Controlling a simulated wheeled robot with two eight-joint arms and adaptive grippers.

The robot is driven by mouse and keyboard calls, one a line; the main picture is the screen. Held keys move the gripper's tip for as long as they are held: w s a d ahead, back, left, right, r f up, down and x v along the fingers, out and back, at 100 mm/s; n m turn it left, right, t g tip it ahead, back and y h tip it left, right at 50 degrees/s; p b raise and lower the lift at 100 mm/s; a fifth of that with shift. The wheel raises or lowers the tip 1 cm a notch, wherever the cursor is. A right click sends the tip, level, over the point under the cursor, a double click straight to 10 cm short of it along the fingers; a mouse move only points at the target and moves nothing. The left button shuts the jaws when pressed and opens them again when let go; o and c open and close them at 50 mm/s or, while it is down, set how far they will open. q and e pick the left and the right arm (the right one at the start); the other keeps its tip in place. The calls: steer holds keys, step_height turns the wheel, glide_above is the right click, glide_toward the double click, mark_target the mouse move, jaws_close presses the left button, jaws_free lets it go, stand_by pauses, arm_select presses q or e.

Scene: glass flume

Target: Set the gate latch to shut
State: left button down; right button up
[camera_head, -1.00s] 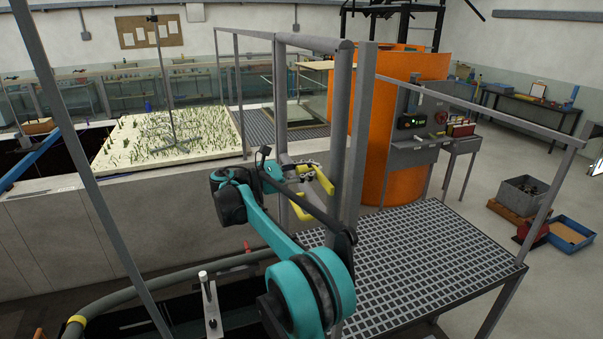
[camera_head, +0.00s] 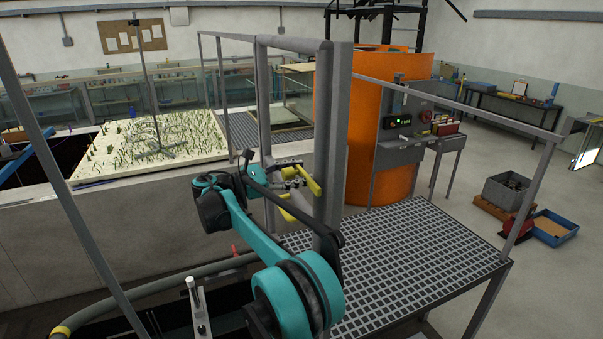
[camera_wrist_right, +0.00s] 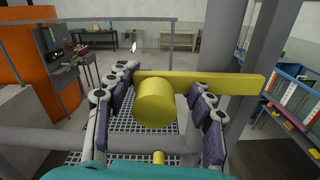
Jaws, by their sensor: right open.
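The gate latch is a yellow bar (camera_wrist_right: 225,84) with a thick round yellow knob (camera_wrist_right: 157,104) at its left end in the right wrist view. The bar lies nearly level and reaches right, to the grey gate post (camera_wrist_right: 254,60). My right gripper (camera_wrist_right: 158,110) is open, with one finger on each side of the knob; contact is unclear. In the head view the yellow latch (camera_head: 312,184) shows by the grey post (camera_head: 330,130), with my right gripper (camera_head: 292,174) at it. A lower yellow piece (camera_head: 294,208) shows below. My left gripper is not in view.
A grating platform (camera_head: 415,255) with grey rails lies right of the post. An orange tank (camera_head: 385,170) and a control desk (camera_head: 405,150) stand behind it. A concrete flume wall (camera_head: 100,225) runs at the left. A hose (camera_head: 150,288) crosses the front.

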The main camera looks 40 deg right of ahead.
steer(key=v, duration=1.1)
steer(key=shift+s, duration=0.2)
steer(key=s+f+m+t+y+b, duration=0.1)
steer(key=s+f+t+y+b, duration=0.1)
steer(key=s+f+b, duration=0.45)
steer(key=s+a+f+m+t+y+b, duration=0.1)
steer(key=f+t+y+b, duration=0.2)
steer(key=f, duration=0.7)
steer(key=s+f+m+t+y+b, duration=0.15)
steer(key=s+f+b, duration=0.25)
steer(key=f+b, duration=0.4)
steer(key=s+a+f+m+t+y+b, duration=0.1)
steer(key=s+a+f+m+y+b, duration=0.2)
steer(key=f, duration=0.8)
steer(key=s+a+f+m+t+y+b, duration=0.2)
steer(key=s+a+f+b, duration=0.5)
steer(key=f, duration=0.4)
steer(key=s+a+f+m+t+y+b, duration=0.2)
steer(key=s+a+f+m+y+b, duration=0.2)
steer(key=f, duration=0.7)
steer(key=s+a+y+b, duration=0.1)
steer(key=a+y, duration=0.1)
steer(key=shift+s+a, duration=0.3)
steer(key=shift+s, duration=0.1)
steer(key=shift+f+m, duration=0.2)
steer(key=shift+m, duration=0.05)
